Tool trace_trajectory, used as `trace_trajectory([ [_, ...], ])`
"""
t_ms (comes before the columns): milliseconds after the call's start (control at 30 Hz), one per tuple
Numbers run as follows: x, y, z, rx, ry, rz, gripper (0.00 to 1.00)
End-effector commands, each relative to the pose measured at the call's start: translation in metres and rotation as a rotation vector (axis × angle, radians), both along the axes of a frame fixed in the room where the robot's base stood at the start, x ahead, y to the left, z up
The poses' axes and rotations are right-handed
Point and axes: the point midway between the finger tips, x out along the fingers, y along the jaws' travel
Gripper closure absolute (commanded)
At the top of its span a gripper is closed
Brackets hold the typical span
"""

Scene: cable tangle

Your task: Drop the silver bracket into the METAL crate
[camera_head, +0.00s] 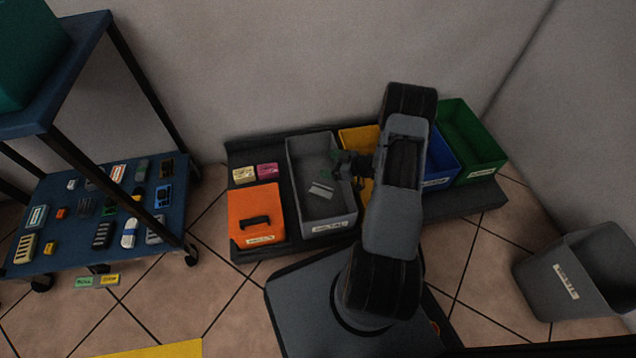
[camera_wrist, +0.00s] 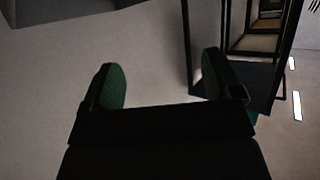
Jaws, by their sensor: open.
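The METAL crate (camera_head: 342,225) is the open grey crate left of my arm in the head view, with a white label on its front. A small pale silver piece, which looks like the silver bracket (camera_head: 321,189), lies inside it on the floor of the crate. My gripper (camera_head: 337,167) is over the right side of this crate, apart from the piece. In the wrist view my gripper (camera_wrist: 160,75) is open, with nothing between its two green-padded fingers. The crate and bracket are not visible in the wrist view.
An orange lidded box (camera_head: 257,212) stands left of the crate. Yellow (camera_head: 358,138), blue (camera_head: 440,165) and green (camera_head: 472,140) crates stand to the right, the yellow partly hidden by my arm. A cart shelf (camera_head: 70,240) holds several small parts. A grey bin (camera_head: 575,275) is far right.

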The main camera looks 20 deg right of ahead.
Motion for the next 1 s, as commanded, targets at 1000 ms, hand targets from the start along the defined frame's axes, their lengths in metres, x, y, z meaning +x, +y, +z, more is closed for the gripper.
trace_trajectory([
  [1000,-0.092,-0.086,0.052,0.0,0.0,-0.001,0.15],
])
